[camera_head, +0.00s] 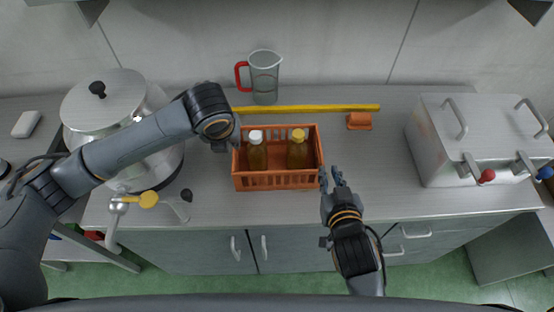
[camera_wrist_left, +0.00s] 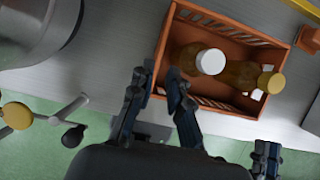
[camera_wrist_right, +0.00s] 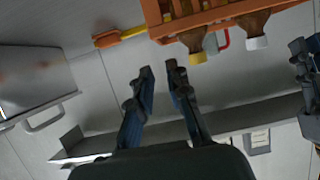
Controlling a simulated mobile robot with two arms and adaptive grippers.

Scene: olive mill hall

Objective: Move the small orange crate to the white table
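The small orange crate (camera_head: 276,181) stands on the grey counter. It holds two bottles of amber liquid, a white-capped one (camera_head: 257,152) and a yellow-capped one (camera_head: 297,150). My left gripper (camera_head: 228,144) is at the crate's left end. In the left wrist view its fingers (camera_wrist_left: 157,84) stand apart near the crate's end wall (camera_wrist_left: 163,52); I cannot tell whether they touch it. My right gripper (camera_head: 332,176) is by the crate's right front corner. In the right wrist view its fingers (camera_wrist_right: 160,72) are apart and empty, beside the crate (camera_wrist_right: 185,22). I see no white table.
A large steel pot (camera_head: 105,105) stands left and a steel unit with taps (camera_head: 470,145) right. A jug with a red handle (camera_head: 265,78), a yellow bar (camera_head: 310,108) and a small orange block (camera_head: 359,121) are behind the crate.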

